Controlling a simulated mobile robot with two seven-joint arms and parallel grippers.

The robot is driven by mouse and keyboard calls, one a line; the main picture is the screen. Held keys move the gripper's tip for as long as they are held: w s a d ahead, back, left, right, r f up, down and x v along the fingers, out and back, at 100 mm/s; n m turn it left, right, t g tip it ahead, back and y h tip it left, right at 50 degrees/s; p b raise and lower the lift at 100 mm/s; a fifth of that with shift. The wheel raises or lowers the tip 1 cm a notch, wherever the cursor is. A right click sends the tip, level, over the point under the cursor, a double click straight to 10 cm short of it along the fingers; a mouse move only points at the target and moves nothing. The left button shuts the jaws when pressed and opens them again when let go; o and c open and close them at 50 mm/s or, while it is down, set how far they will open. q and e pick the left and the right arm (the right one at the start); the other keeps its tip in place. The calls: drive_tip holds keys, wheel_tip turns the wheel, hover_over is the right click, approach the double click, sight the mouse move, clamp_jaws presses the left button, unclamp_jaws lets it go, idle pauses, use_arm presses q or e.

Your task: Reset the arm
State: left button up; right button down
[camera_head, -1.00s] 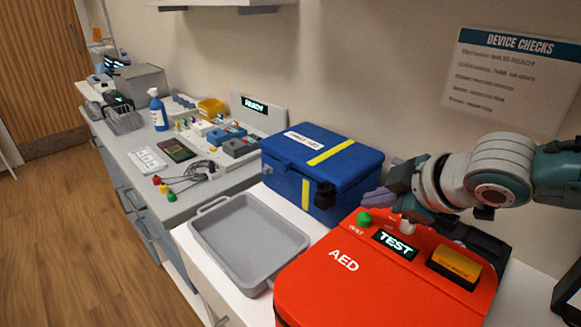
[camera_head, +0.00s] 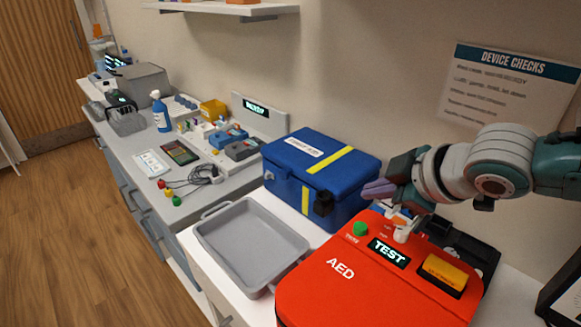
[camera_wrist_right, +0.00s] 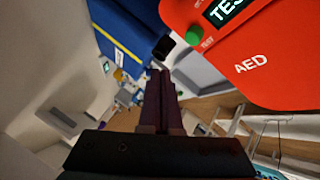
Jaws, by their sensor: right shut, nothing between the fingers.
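My right arm comes in from the right in the head view. Its gripper (camera_head: 380,190) is shut and empty, above the red AED case (camera_head: 318,299) and beside the blue box (camera_head: 290,165). The AED has a green button (camera_head: 360,229), a screen (camera_head: 389,252) reading TEST and a yellow-orange block (camera_head: 445,272). In the right wrist view the shut fingers (camera_wrist_right: 159,88) point away from the camera, with the AED (camera_wrist_right: 250,70) at the upper right and the blue box (camera_wrist_right: 120,30) at the upper left. My left gripper does not show.
A grey tray (camera_head: 207,242) stands left of the AED. The counter beyond holds a blue spray bottle (camera_head: 160,112), a yellow bin (camera_head: 212,110) and cables with coloured clips (camera_head: 177,200). A DEVICE CHECKS sign (camera_head: 507,87) hangs on the wall. The tray is empty.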

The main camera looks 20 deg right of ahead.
drive_tip(key=shift+g+y, duration=0.6)
drive_tip(key=shift+g, duration=0.1)
drive_tip(key=s+a, duration=0.1)
drive_tip(key=a, duration=0.1)
drive_tip(key=s+a+f, duration=0.1)
drive_tip(key=s+a, duration=0.1)
drive_tip(key=a, duration=0.1)
drive_tip(key=s+a+f, duration=0.1)
drive_tip(key=s+a, duration=0.1)
drive_tip(key=a, duration=0.1)
drive_tip(key=shift+a, duration=0.1)
drive_tip(key=s+a, duration=0.2)
drive_tip(key=s+a+m+g, duration=0.1)
drive_tip(key=s+a, duration=0.1)
drive_tip(key=s, duration=0.1)
drive_tip(key=s+a+r+m, duration=0.1)
drive_tip(key=s, duration=0.1)
drive_tip(key=shift+s+a, duration=0.35)
drive_tip(key=shift+a, duration=0.05)
drive_tip(key=s+d+r+m+g+h+p, duration=0.1)
drive_tip(key=s+d+r+m+g, duration=0.15)
drive_tip(key=s, duration=0.45)
drive_tip(key=s+d+r+m+g+h, duration=0.1)
drive_tip(key=s+r+m, duration=0.25)
drive_tip(key=s, duration=0.35)
wheel_tip(320, 180, up, 28)
drive_tip(key=p, duration=2.8)
drive_tip(key=shift+w+p, duration=0.3)
drive_tip(key=shift+w, duration=0.15)
